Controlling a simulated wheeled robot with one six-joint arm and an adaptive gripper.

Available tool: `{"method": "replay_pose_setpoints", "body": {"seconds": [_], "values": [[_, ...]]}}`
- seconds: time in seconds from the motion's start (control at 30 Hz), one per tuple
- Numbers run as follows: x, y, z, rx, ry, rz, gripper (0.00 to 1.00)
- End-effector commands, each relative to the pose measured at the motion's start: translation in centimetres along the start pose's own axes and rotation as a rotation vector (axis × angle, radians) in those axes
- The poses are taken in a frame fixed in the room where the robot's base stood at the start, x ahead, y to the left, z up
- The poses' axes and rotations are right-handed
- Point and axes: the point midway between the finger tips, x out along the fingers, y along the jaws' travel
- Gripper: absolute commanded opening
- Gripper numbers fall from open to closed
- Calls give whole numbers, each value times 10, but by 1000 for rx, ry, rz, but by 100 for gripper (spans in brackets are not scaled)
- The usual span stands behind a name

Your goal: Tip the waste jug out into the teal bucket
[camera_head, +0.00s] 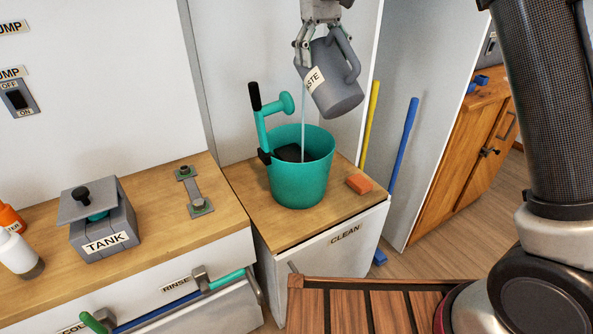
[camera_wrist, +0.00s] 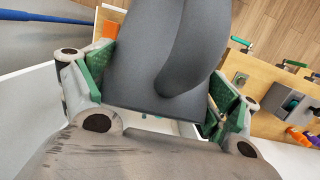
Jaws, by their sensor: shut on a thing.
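The grey waste jug (camera_head: 334,82), with a white label partly reading "STE", hangs tilted above the teal bucket (camera_head: 300,180) in the head view. In the wrist view the jug (camera_wrist: 160,60) fills the middle between my green-padded fingers (camera_wrist: 160,95). The bucket stands upright on the wooden counter. Dark contents show inside it. The inside of the jug is hidden.
An orange sponge (camera_head: 359,184) lies right of the bucket. A grey tank box (camera_head: 104,222) and bottles (camera_head: 15,250) stand on the left counter. Yellow and blue poles (camera_head: 401,145) lean at right.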

Motion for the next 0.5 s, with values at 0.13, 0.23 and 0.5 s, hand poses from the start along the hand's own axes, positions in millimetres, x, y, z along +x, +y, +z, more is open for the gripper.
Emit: {"method": "replay_pose_setpoints", "body": {"seconds": [0.13,0.23,0.5], "values": [[-1,0,0,0,-1,0,17],[-1,0,-1,0,-25,0,17],[-5,0,0,-1,-127,-1,17]]}}
